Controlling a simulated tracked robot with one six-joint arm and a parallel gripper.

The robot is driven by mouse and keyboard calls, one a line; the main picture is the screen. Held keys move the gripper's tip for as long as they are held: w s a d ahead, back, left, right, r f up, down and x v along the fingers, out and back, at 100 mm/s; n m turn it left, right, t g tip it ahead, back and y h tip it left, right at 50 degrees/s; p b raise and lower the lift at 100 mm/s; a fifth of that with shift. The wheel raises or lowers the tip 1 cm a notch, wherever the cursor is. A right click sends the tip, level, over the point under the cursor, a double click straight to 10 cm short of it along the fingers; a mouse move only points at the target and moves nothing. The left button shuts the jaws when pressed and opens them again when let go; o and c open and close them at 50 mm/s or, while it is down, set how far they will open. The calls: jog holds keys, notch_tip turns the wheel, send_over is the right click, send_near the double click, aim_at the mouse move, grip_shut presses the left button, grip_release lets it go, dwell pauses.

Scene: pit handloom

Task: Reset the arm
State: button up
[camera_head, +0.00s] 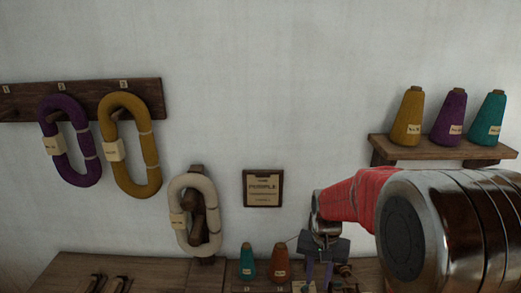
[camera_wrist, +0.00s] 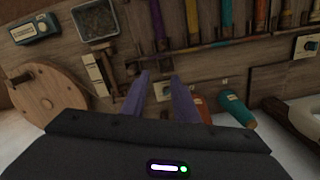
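My gripper (camera_head: 319,275) hangs over the bench at the lower middle right of the head view, below my red and metal arm. Nothing is held. A small teal cone (camera_head: 247,261) and a small orange cone (camera_head: 280,263) stand on the bench to the left of the gripper. In the wrist view the teal cone (camera_wrist: 236,110) and part of the orange cone (camera_wrist: 203,110) lie right of the fingers.
A cream skein (camera_head: 181,230) hangs on a post left of a framed sign (camera_head: 263,188). Purple (camera_head: 83,147) and mustard (camera_head: 147,148) skeins hang on a peg rail. A shelf (camera_head: 440,147) bears large cones. The wrist view shows a wooden disc (camera_wrist: 50,95) and a dark tray (camera_wrist: 96,20).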

jog(key=s+r+n+t, duration=0.4)
jog(key=s+r+t, duration=0.2)
jog(key=s+r, duration=1.1)
jog(key=shift+s+a+r, duration=0.2)
jog(key=shift+s+r, duration=0.2)
jog(key=shift+s, duration=0.95)
